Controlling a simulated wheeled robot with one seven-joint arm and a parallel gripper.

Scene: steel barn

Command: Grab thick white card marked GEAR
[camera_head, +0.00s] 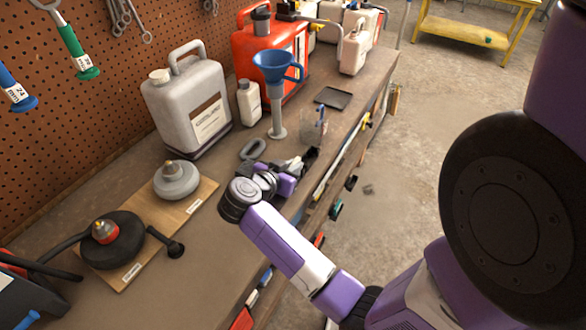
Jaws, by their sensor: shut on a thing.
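My gripper (305,161) is low over the right edge of the workbench (226,250), just in front of a clear container (313,127). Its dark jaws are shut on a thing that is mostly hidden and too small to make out. Pale patches show around the jaws, but I cannot tell whether they are the thick white card or parts of my gripper. No GEAR lettering is readable anywhere in view.
A blue funnel (277,68), a grey jug (187,103), a white bottle (249,102) and a red canister (283,52) stand behind. A grey ring (253,149) lies left of my gripper. A labelled wooden board (205,191) holds two round items.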

